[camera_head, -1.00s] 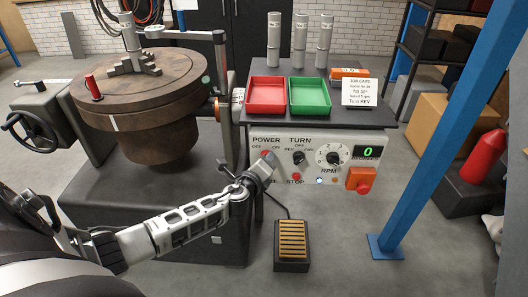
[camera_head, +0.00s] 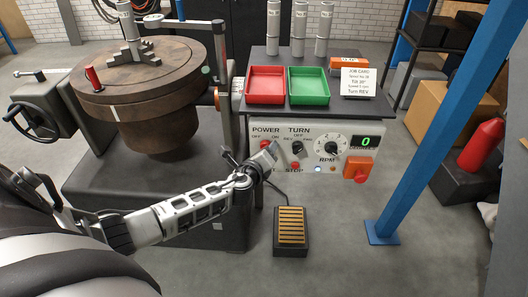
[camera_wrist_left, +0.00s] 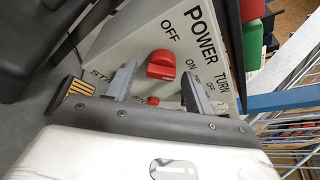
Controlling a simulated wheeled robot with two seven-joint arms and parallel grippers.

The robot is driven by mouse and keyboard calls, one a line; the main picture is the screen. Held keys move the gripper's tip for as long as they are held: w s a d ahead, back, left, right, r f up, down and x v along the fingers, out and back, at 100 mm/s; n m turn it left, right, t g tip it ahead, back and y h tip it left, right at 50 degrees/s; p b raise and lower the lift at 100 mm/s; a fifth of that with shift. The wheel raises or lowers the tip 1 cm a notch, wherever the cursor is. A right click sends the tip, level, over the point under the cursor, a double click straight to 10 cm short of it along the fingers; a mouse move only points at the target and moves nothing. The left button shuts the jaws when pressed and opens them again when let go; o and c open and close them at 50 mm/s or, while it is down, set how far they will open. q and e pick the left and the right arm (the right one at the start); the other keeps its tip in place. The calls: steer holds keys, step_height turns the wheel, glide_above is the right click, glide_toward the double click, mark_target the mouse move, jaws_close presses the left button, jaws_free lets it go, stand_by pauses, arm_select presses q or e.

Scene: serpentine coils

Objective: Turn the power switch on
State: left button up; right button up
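The power switch is a red rotary knob (camera_wrist_left: 161,65) on a pale control panel (camera_wrist_left: 140,45), with POWER, OFF and ON lettering beside it in the left wrist view. I cannot tell exactly which mark the knob points to. In the head view the knob (camera_head: 265,144) shows at the panel's upper left. My left gripper (camera_wrist_left: 160,88) is open, its two fingers on either side of the knob in the wrist picture, with nothing held. The head view shows the left gripper (camera_head: 267,157) close in front of the panel, hiding part of it. My right gripper is not in view.
Right of the power knob are a black TURN switch (camera_head: 297,148), a red STOP button (camera_head: 295,166), an RPM dial (camera_head: 331,147) and an orange-red emergency button (camera_head: 360,170). A pedal (camera_head: 291,231) stands on the floor below. A large turntable (camera_head: 155,85) is at left; a blue post (camera_head: 432,120) at right.

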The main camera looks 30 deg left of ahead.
arm_select(q)
steer(key=shift+s, duration=0.1)
steer(key=v, duration=1.5)
steer(key=shift+s+d+p, duration=0.2)
steer(key=shift+s+p, duration=0.1)
steer(key=shift+s, duration=0.05)
